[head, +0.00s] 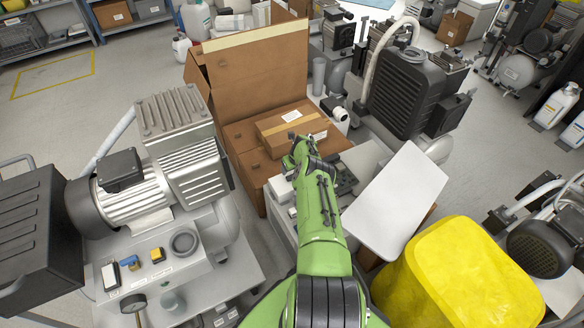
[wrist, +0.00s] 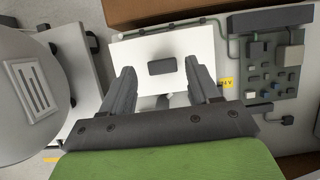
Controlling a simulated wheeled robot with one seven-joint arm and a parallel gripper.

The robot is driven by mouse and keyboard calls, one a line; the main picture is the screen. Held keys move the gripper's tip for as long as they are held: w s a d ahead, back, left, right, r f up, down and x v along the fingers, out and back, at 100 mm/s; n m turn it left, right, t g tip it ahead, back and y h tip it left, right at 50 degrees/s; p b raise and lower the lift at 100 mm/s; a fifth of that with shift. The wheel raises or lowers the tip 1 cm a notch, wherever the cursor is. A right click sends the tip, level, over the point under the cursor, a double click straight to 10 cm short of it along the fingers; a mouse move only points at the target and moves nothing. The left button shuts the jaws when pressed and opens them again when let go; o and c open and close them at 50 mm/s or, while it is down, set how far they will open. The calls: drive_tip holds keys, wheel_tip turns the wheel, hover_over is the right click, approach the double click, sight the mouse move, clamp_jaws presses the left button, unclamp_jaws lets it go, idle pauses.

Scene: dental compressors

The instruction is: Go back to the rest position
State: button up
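My green arm reaches forward from the bottom centre of the head view. My gripper (head: 297,138) is at its far end, in front of the open cardboard box. In the wrist view my gripper (wrist: 160,66) has its two dark fingers spread apart, with nothing held between them. Beyond the fingers is a white panel (wrist: 145,49) with a small dark rectangular block (wrist: 162,66) on it. The block looks apart from both fingers.
A compressor (head: 150,190) stands close on the left. The cardboard box (head: 255,80) is ahead, with a taped carton (head: 285,124) inside. A circuit board (wrist: 268,75) lies right of my fingers.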

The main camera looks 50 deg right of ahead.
drive_tip(key=o, duration=0.5)
drive_tip(key=shift+o, duration=0.2)
wheel_tip(320, 180, up, 7)
drive_tip(key=p, duration=0.5)
idle(0.4)
